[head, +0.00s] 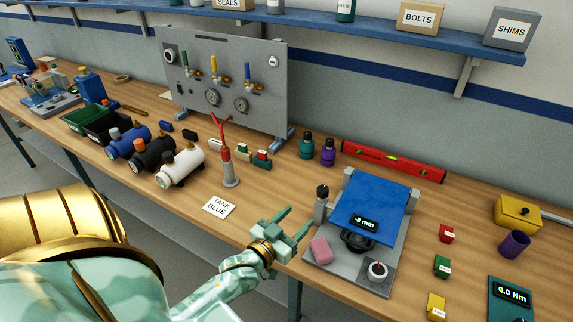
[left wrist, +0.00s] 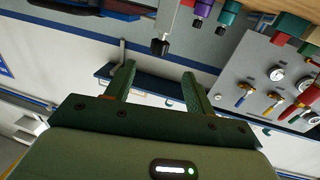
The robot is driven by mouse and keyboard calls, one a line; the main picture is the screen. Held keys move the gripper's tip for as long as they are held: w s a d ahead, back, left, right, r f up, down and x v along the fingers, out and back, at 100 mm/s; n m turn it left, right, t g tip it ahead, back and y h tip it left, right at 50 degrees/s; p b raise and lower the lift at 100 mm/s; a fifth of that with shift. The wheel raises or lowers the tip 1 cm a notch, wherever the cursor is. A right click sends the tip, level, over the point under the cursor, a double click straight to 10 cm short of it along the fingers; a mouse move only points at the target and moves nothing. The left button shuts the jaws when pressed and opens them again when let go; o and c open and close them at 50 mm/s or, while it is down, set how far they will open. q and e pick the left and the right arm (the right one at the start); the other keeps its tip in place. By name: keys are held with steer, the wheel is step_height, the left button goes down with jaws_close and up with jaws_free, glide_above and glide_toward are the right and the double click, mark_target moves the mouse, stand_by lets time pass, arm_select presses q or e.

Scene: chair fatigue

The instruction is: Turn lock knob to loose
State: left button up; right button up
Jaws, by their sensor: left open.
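The chair test fixture has a grey base plate (head: 330,262), a blue panel (head: 378,205) and a display (head: 364,222) reading -2 mm. A black knob (head: 322,191) sits on the grey post at its left side; it also shows in the left wrist view (left wrist: 160,46), beyond my fingertips. A round dial with a red mark (head: 377,270) sits at the front right; its lettering is too small to read, so I cannot tell which is the lock knob. My left gripper (head: 298,222) is open and empty, left of the fixture, apart from both; in the wrist view its fingers (left wrist: 158,74) are spread.
A black handwheel (head: 357,241) and a pink block (head: 321,250) sit on the fixture. A red level (head: 393,162) lies behind it. Red, green and yellow blocks stand to its right. A red-handled stand (head: 229,165) and a white tank (head: 181,166) are left of my gripper.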

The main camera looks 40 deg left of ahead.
arm_select(q)
steer(key=s, duration=0.3)
steer(key=shift+s+d, duration=0.1)
steer(key=shift+s, duration=0.05)
stand_by(0.4)
